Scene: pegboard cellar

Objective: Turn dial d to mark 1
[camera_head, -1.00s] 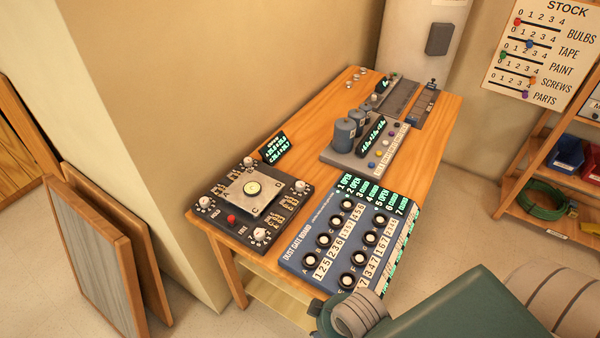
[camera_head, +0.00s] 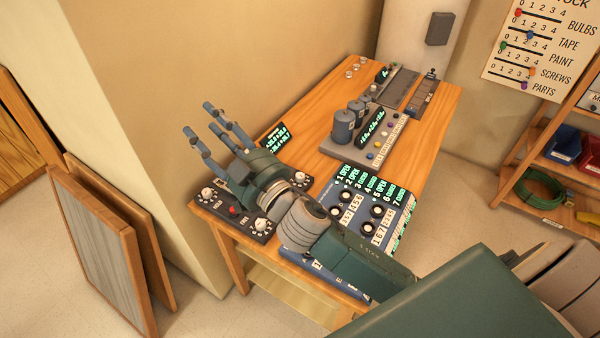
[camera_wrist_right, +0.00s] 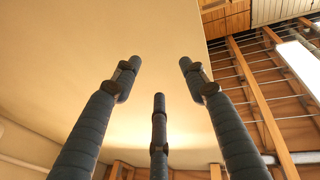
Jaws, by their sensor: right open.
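A black panel (camera_head: 268,236) with white corner dials lies at the near left of the wooden bench. A left dial (camera_head: 207,194), a front dial (camera_head: 262,225) and a right dial (camera_head: 300,178) show. Their letters are too small to read, so I cannot tell which is d. My right gripper (camera_head: 204,121) is above this panel, open and empty, fingers pointing up and left. It hides the panel's middle and back dial. In the right wrist view, its three spread fingers (camera_wrist_right: 158,95) face the wall and ceiling. My left gripper is not in view.
The blue dust gate board (camera_head: 345,196) with several knobs lies right of the panel, partly behind my right arm. A small display (camera_head: 272,136) stands behind the panel. A grey unit with canisters (camera_head: 343,126) stands farther back. A wall is close on the left.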

